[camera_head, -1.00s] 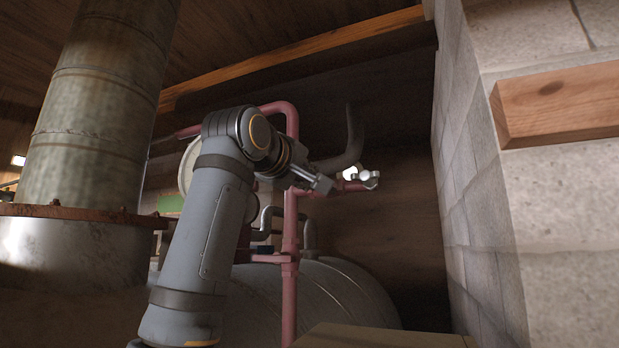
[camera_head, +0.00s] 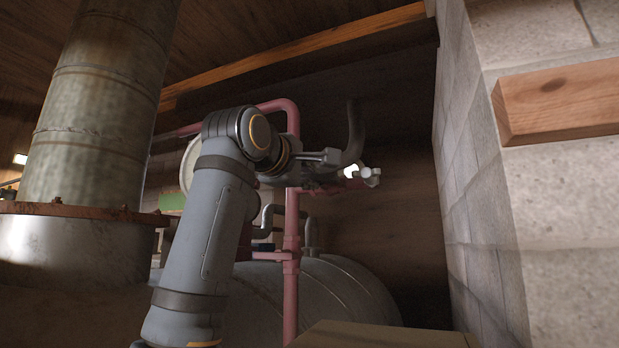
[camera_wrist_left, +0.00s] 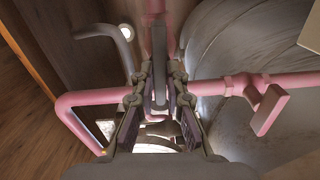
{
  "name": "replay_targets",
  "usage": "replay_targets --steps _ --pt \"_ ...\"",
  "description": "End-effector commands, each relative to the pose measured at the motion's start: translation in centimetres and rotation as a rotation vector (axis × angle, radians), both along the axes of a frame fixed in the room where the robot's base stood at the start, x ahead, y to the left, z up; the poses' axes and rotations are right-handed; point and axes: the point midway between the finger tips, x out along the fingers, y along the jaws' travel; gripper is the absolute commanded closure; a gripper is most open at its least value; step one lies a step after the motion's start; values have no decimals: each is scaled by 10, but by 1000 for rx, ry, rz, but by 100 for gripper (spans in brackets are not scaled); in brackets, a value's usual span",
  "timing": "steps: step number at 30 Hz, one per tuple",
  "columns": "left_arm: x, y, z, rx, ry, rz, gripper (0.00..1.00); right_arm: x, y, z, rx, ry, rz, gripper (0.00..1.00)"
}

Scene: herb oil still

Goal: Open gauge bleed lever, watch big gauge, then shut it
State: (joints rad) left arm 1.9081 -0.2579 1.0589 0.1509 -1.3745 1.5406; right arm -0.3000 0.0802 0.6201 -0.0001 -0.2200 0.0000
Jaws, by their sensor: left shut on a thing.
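My left gripper (camera_head: 332,168) is at the pink pipe's upper branch, and it also shows in the wrist view (camera_wrist_left: 160,80). There its fingers are closed on a narrow grey lever (camera_wrist_left: 159,92) in line with a pink pipe (camera_wrist_left: 158,38). In the head view the lever cannot be told apart from the fingers. A pale round rim, which looks like the big gauge (camera_head: 186,168), shows left of my wrist. My arm covers most of it, and its needle cannot be read. My right gripper is not in view.
A silver fitting (camera_head: 370,177) ends the branch just right of the gripper. A pink valve handle (camera_wrist_left: 269,110) sits on a side pipe. A rounded tank (camera_head: 345,290) lies below. A block wall (camera_head: 470,220) stands at the right, and a wide flue (camera_head: 100,100) at the left.

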Motion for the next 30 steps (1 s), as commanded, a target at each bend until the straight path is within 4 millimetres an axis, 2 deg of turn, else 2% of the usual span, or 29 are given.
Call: replay_targets --steps 8,9,13,23,26,30 --pt "1 0 -1 2 4 0 100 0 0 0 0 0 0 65" --pt "1 0 -1 2 4 0 83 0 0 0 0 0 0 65" --pt "0 0 -1 2 2 0 66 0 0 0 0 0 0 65" --pt "-2 1 0 1 1 0 65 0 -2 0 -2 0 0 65" --pt "-12 5 1 0 -2 0 65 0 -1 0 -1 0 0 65" --pt "-41 18 1 0 -3 1 65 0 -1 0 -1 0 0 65"
